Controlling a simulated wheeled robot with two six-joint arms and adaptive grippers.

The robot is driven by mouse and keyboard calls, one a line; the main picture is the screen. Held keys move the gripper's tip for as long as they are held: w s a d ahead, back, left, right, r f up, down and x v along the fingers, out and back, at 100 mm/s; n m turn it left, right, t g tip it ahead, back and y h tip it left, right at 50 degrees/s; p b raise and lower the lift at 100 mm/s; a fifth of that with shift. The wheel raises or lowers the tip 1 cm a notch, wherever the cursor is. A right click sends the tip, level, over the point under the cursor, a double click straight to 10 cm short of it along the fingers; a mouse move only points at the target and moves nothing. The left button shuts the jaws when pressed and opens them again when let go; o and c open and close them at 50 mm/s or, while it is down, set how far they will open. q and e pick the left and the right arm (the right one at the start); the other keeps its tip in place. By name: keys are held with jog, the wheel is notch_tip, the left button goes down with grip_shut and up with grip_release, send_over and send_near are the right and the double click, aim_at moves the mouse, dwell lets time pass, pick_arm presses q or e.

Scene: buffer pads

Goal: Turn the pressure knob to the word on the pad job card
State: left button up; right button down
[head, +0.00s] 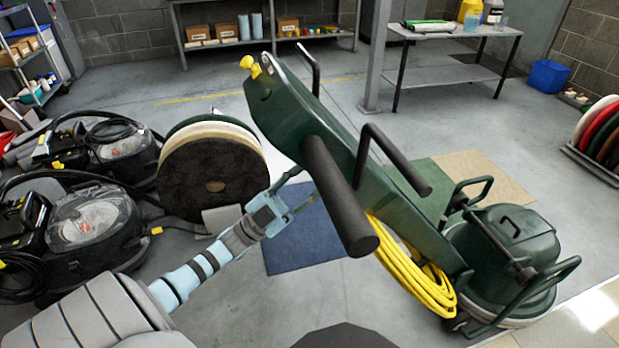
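A dark green floor buffer (505,245) stands at the right, with its long green handle housing (345,145) tilted up to the left. A small yellow part (250,66) sits at the top end of the housing; I cannot tell whether it is the pressure knob. No pad job card or readable word can be made out. My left gripper (302,186) reaches in from the lower left, beside the housing near its black grip. Its fingers look spread, with nothing seen between them; I cannot tell whether they touch the machine. My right gripper is not in view.
A stack of round pads (213,180) stands left of my gripper, with black vacuum machines (85,225) further left. A yellow cable (410,270) hangs on the buffer. A blue mat (303,240) lies below. A grey work table (455,45) stands behind; open floor lies between.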

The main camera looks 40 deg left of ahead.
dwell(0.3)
pick_arm(q)
jog(key=o, duration=1.2)
jog(key=shift+c, duration=0.2)
jog(key=v, duration=1.2)
jog(key=shift+f+n+y, duration=0.1)
jog(key=shift+n+y, duration=0.2)
